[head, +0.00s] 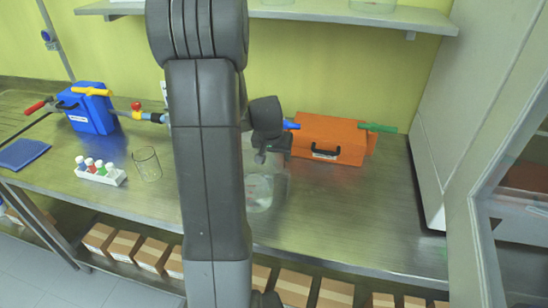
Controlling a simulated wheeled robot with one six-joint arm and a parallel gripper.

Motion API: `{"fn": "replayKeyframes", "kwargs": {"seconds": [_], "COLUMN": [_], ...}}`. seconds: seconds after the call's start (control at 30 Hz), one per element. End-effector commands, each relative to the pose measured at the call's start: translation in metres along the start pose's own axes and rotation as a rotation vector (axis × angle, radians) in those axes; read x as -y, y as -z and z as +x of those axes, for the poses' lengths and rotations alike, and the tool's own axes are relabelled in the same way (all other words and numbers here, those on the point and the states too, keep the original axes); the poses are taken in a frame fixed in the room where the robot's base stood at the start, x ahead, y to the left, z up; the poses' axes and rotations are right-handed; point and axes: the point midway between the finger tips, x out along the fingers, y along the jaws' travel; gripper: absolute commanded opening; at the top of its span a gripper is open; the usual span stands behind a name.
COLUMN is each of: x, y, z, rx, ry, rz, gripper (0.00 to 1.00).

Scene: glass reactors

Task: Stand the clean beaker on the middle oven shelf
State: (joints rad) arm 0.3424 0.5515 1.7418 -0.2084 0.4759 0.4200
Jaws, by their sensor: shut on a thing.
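My gripper (264,153) is right of my arm, over the bench, and points down. It is shut on a clear glass vessel (259,193) that looks like a beaker. My arm hides its left part, and whether its base touches the bench is unclear. Another clear glass beaker (147,164) stands on the bench to the left, apart from the gripper. No oven shelf can be clearly made out. A pale cabinet with a glass-paned front (476,215) stands at the right edge; I cannot tell if it is the oven.
An orange case (329,139) lies behind the gripper, and a blue box (91,108) stands far left. A white rack with coloured-cap bottles (101,173) is left of the free beaker. A wall shelf (360,15) hangs above. The bench (350,215) is clear at right; cartons (152,254) sit below.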

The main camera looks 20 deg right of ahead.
Motion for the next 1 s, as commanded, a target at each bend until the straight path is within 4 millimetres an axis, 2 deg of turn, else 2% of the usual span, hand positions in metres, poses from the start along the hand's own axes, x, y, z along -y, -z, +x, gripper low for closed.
{"fn": "replayKeyframes", "kwargs": {"seconds": [0.13, 0.53, 0.57, 0.67, 1.0], "x": [0.000, 0.000, 0.000, 0.000, 0.000], "y": [-0.006, -0.008, -0.008, -0.008, -0.007], "z": [0.015, 0.021, 0.020, 0.019, 0.017], "rx": [0.001, -0.001, -0.001, 0.000, 0.000], "ry": [0.000, 0.000, 0.000, 0.000, 0.000], "rz": [-0.001, -0.001, -0.001, -0.001, -0.001], "gripper": [0.38, 0.38, 0.64, 0.83, 0.84]}}
